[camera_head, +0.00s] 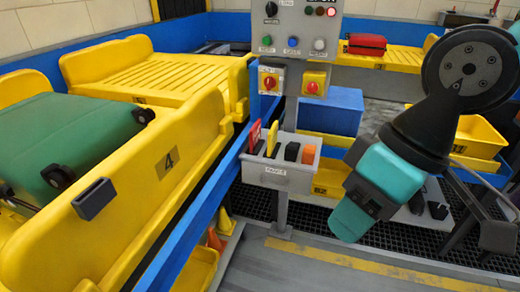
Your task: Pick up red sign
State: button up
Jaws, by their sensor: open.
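The red sign (255,135) stands upright at the left end of a small grey holder box (285,183) fixed at the side of the conveyor. The lower part of the red sign is hidden by the box's front wall. My gripper (348,222), teal and dark grey, hangs to the right of the box and points down. It is open, apart from the red sign, with nothing seen in it.
A yellow tray (170,72) and another with a green suitcase (75,145) lie on the blue-railed conveyor at left. A control panel (293,30) with knobs and buttons stands behind the box. A red case (367,44) lies on a yellow tray at the back.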

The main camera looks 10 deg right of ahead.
aim_at(256, 142)
jog(key=z, duration=0.15)
jog(key=i, duration=1.3)
jog(key=u, duration=0.5)
